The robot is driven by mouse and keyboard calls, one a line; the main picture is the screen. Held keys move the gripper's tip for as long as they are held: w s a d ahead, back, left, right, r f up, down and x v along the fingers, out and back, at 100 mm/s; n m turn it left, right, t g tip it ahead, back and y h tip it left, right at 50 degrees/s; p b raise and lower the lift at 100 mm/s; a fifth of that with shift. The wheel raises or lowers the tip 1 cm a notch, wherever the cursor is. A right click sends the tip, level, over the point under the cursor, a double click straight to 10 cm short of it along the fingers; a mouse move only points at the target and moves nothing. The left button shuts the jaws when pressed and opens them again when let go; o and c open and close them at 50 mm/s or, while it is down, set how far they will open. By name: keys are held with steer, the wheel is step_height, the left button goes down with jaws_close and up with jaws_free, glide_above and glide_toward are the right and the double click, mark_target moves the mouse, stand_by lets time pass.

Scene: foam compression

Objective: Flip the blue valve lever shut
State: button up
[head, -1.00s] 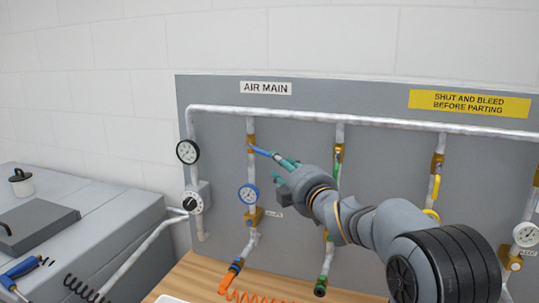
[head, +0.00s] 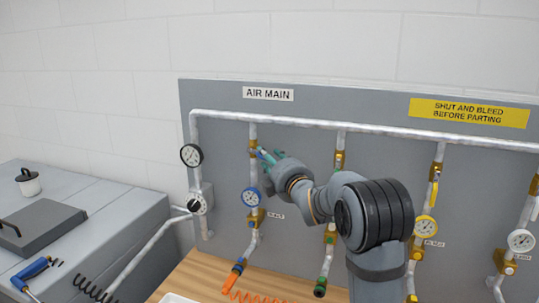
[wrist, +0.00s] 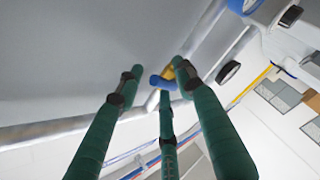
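The blue valve lever (head: 261,152) sits on the brass valve (head: 253,145) of the leftmost drop pipe, below the AIR MAIN label. In the head view it sticks out to the right of the pipe, and its end is partly hidden by my fingers. My gripper (head: 269,159) is right at the lever, its green fingers close to the valve. In the wrist view my gripper (wrist: 156,78) has its three fingers spread apart, with the blue lever (wrist: 162,82) and brass valve (wrist: 171,72) just beyond and between the tips. I cannot tell whether a finger touches the lever.
A black gauge (head: 191,155) and a regulator dial (head: 197,204) are at left. A wooden bench (head: 196,278) lies below.

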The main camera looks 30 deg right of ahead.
steer(key=shift+c, duration=1.4)
jaws_close()
steer(key=shift+f, duration=0.1)
